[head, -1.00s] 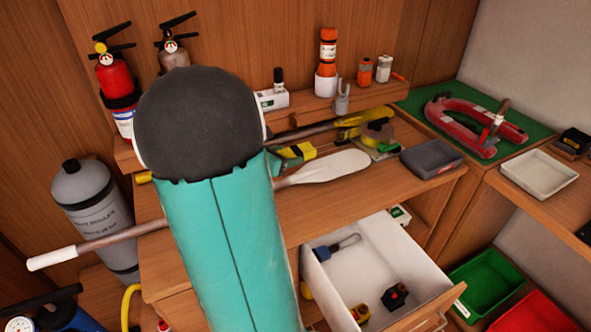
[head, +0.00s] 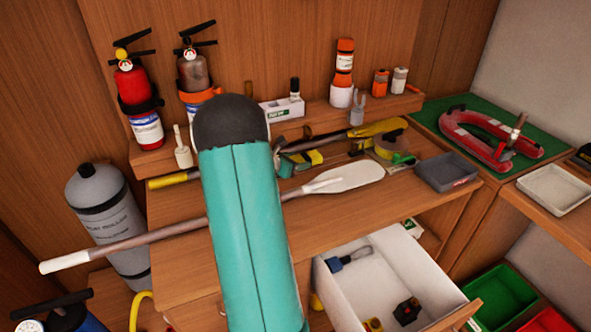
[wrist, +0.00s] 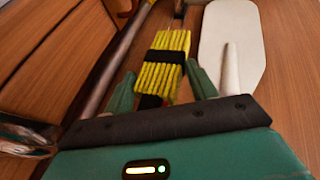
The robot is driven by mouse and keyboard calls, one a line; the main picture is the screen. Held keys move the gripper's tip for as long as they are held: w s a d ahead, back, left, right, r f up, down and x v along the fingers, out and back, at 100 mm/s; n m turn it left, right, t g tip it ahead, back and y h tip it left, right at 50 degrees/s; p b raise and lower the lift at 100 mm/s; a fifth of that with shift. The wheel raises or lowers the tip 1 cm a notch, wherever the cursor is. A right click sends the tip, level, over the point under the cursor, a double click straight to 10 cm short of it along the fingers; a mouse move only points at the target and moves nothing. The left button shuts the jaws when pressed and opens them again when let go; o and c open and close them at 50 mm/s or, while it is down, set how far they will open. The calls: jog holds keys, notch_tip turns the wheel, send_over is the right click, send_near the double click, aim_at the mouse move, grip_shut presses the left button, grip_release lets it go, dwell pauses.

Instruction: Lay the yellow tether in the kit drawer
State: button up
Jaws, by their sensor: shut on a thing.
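The yellow tether (wrist: 165,62) is a flat bundle of yellow strands with a black band around it. In the wrist view it lies between the two green fingers of my gripper (wrist: 163,90), which is shut on it. In the head view the tether (head: 306,158) shows beyond my arm, over the bench top, partly hidden. I cannot tell whether it touches the bench. The white kit drawer (head: 385,288) is pulled open below the bench's front edge, to the right of my arm. It holds a blue-handled item (head: 348,257) and small dark and yellow items (head: 407,310).
A white-bladed paddle (head: 345,177) lies across the bench beside the tether, and a yellow-ended shaft (head: 375,128) lies behind. Extinguishers (head: 137,100) stand at back left. The drawer's middle is clear.

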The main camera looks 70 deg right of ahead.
jog(key=shift+w+d+f, duration=0.1)
jog(key=shift+d+f, duration=0.35)
jog(key=shift+f, duration=0.05)
jog(key=shift+w+d+f, duration=0.1)
jog(key=shift+f, duration=0.75)
jog(key=shift+w+d+f, duration=0.1)
jog(key=shift+f, duration=0.75)
jog(key=shift+f, duration=0.1)
jog(key=o, duration=1.3)
jog(key=shift+f, duration=0.1)
jog(key=shift+o, duration=0.2)
